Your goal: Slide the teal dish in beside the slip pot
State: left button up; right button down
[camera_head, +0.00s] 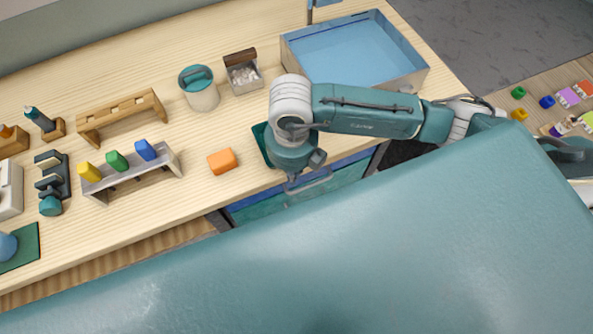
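A white pot with a teal top (200,90) stands upright near the back of the bench; it may be the slip pot. A dark teal flat-edged thing (260,141) shows beside and partly behind my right wrist; it may be the teal dish, but most of it is hidden. My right gripper (292,178) is low over the bench's front edge, right of the orange block. Its fingers are mostly hidden by the wrist, so I cannot tell whether they are open or hold anything. My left gripper is not in view.
An orange block (222,161) lies left of my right wrist. A small box of pale bits (243,76) stands right of the pot. A blue-bottomed tray (412,78) is at the back right. Wooden and grey racks (128,178) fill the left. Bare wood lies between pot and block.

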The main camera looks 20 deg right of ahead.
jog(key=shift+w, duration=0.9)
jog(key=w+b, duration=0.2)
jog(key=w, duration=0.1)
jog(key=w+b, duration=0.2)
jog(key=w, duration=0.2)
jog(key=w+b, duration=0.2)
jog(key=w, duration=0.1)
jog(key=shift+w+a+f+b, duration=0.25)
jog(key=shift+a+f+b, duration=0.05)
jog(key=shift+w+r, duration=0.25)
jog(key=shift+w, duration=0.25)
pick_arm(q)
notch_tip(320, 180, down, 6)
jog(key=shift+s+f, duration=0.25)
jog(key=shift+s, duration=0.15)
pick_arm(e)
jog(key=shift+s, duration=0.1)
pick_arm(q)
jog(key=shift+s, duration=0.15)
